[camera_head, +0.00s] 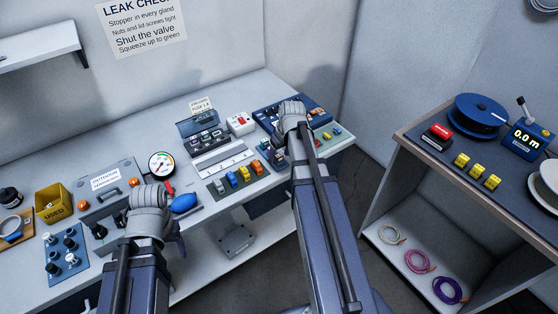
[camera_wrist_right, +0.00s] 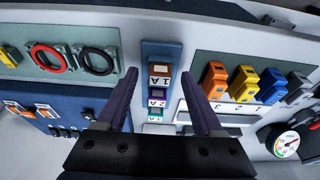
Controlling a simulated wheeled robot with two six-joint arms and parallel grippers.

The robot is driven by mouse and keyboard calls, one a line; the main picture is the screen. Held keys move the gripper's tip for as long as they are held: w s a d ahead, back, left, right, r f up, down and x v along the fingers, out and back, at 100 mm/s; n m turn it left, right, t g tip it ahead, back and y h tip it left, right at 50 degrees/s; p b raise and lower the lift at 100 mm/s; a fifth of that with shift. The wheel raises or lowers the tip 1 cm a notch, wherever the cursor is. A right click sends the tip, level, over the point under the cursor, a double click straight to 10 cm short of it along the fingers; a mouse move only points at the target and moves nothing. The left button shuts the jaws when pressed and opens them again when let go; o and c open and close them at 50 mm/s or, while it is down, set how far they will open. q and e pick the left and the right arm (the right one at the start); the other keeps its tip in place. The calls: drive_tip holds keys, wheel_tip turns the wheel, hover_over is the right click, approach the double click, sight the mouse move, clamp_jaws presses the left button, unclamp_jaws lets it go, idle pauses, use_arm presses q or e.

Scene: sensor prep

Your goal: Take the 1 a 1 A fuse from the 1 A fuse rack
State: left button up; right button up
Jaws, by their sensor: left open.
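The fuse rack (camera_wrist_right: 161,50) is a narrow blue block in the middle of the right wrist view. My left gripper (camera_head: 150,200) is open over the bench's front left.
Orange, yellow, blue and grey connectors (camera_wrist_right: 243,82) stand beside the rack. On the other side is a tray with red and black rings (camera_wrist_right: 52,58). A blue panel (camera_wrist_right: 65,105) and the pressure gauge (camera_wrist_right: 287,145) are close by. A side table (camera_head: 455,190) stands at right.

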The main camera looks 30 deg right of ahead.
sight(280, 156)
clamp_jaws()
idle(0.3)
drive_tip(key=shift+r, duration=0.1)
wheel_tip(280, 156, up, 10)
drive_tip(key=p, duration=1)
drive_tip(key=c, duration=0.7)
unclamp_jaws()
clamp_jaws()
